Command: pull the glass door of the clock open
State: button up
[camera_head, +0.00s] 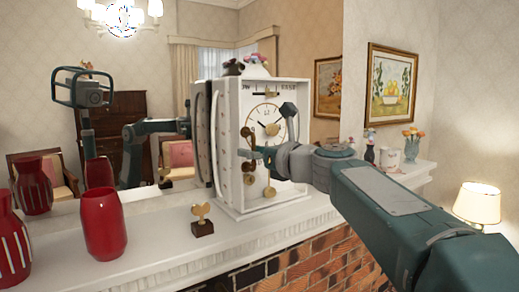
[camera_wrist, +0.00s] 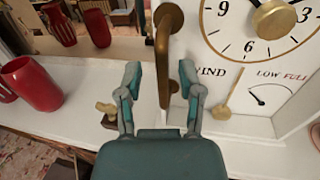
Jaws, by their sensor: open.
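The white clock (camera_head: 262,92) stands upright on the mantel, with a round cream dial that also shows in the wrist view (camera_wrist: 260,35). A curved brass handle (camera_wrist: 163,45) is on the left part of its front. The door's glass is too clear to make out, and the door looks closed. My gripper (camera_head: 261,152) is at the clock's front, below and left of the dial. In the wrist view my gripper (camera_wrist: 160,78) is open, with one finger on each side of the handle. Neither finger clearly touches it, and I cannot tell the depth between them.
A small brass ornament (camera_head: 202,218) on a dark base and red vases (camera_head: 105,225) stand left of the clock on the white mantel (camera_head: 160,245). A mirror behind reflects the clock and my arm. Small figures sit on the clock's top. A lamp (camera_head: 477,204) is at right.

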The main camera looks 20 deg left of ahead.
jog(key=shift+a, duration=0.2)
jog(key=shift+d, duration=0.35)
grip_shut()
jog(key=shift+d+r, duration=0.1)
